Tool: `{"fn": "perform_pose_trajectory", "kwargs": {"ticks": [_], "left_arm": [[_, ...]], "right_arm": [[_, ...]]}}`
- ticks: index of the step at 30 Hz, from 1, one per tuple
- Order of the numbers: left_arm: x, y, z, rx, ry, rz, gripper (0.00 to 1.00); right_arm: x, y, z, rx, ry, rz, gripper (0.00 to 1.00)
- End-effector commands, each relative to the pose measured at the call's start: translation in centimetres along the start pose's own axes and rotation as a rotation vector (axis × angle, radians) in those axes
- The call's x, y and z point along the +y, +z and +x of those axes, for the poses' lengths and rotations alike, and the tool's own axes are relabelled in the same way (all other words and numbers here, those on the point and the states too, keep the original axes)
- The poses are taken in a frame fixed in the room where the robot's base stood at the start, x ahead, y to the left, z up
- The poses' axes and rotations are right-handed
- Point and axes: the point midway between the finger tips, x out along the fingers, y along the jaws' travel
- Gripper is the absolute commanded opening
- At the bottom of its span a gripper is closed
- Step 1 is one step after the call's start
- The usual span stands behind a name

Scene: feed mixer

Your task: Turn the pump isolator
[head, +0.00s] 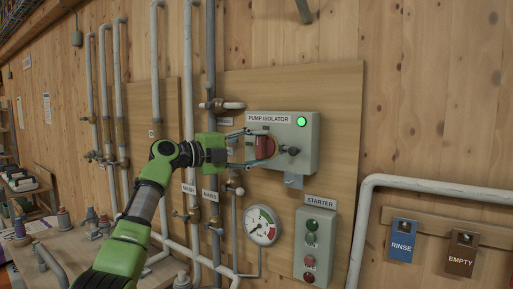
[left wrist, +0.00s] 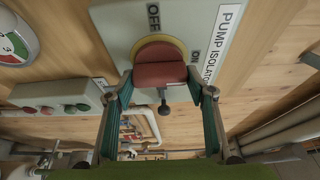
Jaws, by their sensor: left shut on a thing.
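The pump isolator is a grey box (head: 309,138) on a wooden board, with a lit green lamp (head: 301,122). Its red handle (head: 262,148) stands about upright in the head view, in line with the ON mark. In the left wrist view the red handle (left wrist: 160,74) lies across the picture on a yellow disc (left wrist: 158,49), with OFF above and ON to the right. My left gripper (head: 259,148) is shut on the handle, a finger at each end; it also shows in the left wrist view (left wrist: 160,82). My right gripper is not in view.
A gauge (head: 261,225) and a starter box (head: 315,245) are lower down. Vertical pipes (head: 211,70) with valves run left of the box.

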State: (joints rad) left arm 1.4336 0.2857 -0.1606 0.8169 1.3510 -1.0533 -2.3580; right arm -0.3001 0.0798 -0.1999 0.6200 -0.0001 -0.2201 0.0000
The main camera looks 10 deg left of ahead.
Motion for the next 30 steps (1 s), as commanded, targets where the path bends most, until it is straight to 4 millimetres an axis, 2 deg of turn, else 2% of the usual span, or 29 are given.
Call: {"fn": "perform_pose_trajectory", "kwargs": {"ticks": [8, 9, 10, 23, 26, 30], "left_arm": [[0.1, 0.0, 0.0, -0.001, 0.004, 0.005, 0.28], [0.1, 0.0, 0.0, 0.000, 0.004, 0.005, 0.60], [0.1, 0.0, 0.0, 0.000, 0.004, 0.005, 0.67], [0.1, 0.1, -0.5, -0.001, 0.001, 0.002, 0.67], [0.1, 0.1, -1.5, -0.001, 0.001, 0.003, 0.67], [0.1, 0.2, -4.0, -0.004, 0.002, 0.004, 0.67]], "right_arm": [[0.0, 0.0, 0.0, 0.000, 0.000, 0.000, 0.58], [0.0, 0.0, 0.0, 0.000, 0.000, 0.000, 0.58], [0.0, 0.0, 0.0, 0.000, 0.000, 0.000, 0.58], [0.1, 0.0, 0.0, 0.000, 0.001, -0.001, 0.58], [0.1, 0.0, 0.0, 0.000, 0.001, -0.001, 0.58], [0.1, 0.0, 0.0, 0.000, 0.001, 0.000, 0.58]]}}
